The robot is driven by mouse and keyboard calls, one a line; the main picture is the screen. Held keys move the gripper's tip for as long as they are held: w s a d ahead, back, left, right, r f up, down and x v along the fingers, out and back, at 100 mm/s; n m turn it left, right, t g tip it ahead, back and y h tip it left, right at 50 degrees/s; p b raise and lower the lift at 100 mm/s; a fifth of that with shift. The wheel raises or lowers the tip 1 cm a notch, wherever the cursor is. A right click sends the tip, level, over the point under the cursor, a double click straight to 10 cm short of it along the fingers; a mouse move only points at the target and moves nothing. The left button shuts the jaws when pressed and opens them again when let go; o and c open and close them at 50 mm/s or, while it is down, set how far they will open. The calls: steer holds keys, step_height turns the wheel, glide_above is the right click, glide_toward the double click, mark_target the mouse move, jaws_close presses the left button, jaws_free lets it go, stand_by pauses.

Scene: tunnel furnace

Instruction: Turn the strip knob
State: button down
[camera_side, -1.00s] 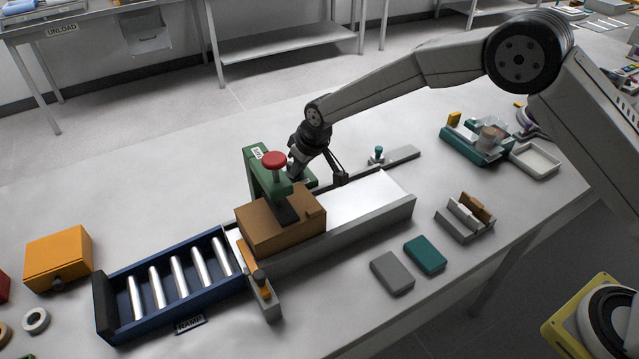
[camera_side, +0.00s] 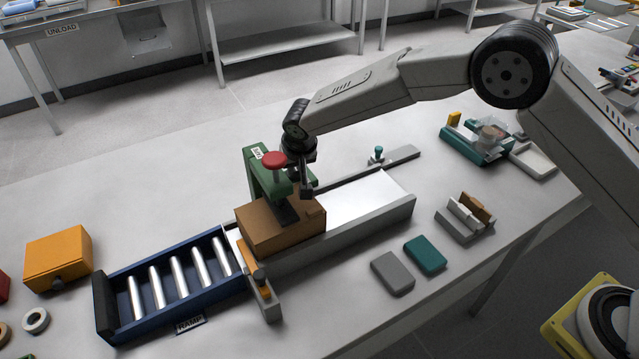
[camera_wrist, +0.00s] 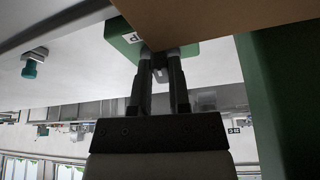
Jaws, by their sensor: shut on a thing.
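My gripper (camera_side: 306,192) points down beside the green press frame (camera_side: 262,180), just behind the brown box. In the wrist view, its two fingers (camera_wrist: 160,58) reach a green plate (camera_wrist: 193,52) with a partly hidden white label ending in "P". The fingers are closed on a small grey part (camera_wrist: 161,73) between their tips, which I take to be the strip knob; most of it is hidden. A red knob (camera_side: 273,159) tops the press, apart from my gripper. How far the strip knob is turned cannot be seen.
The brown box (camera_side: 268,237) sits under the press on a white-topped conveyor (camera_side: 365,200), close to my fingers. A blue roller ramp (camera_side: 150,325) adjoins at left. A teal knob (camera_side: 378,150) stands on a grey rail behind. The bench at front right holds grey and teal blocks.

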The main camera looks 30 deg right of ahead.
steer(key=shift+a+m, duration=0.1)
steer(key=shift+m, duration=0.5)
steer(key=c, duration=0.6)
jaws_free()
steer(key=shift+n, duration=0.7)
steer(key=shift+d+n+y, duration=0.2)
steer(key=shift+n+y, duration=0.15)
steer(key=shift+n, duration=0.55)
steer(key=shift+d+n+y, duration=0.2)
steer(key=shift+n+y, duration=0.15)
steer(key=shift+n, duration=0.55)
steer(key=shift+w+d+n+g+y, duration=0.15)
steer(key=shift+n+y, duration=0.2)
steer(key=shift+n, duration=0.55)
steer(key=shift+s+d+n+g+y, duration=0.1)
steer(key=shift+n+g+y, duration=0.15)
steer(key=shift+n, duration=0.65)
steer(key=shift+w+d+n+g+y, duration=0.1)
steer(key=shift+n+y, duration=0.3)
steer(key=shift+n, duration=0.5)
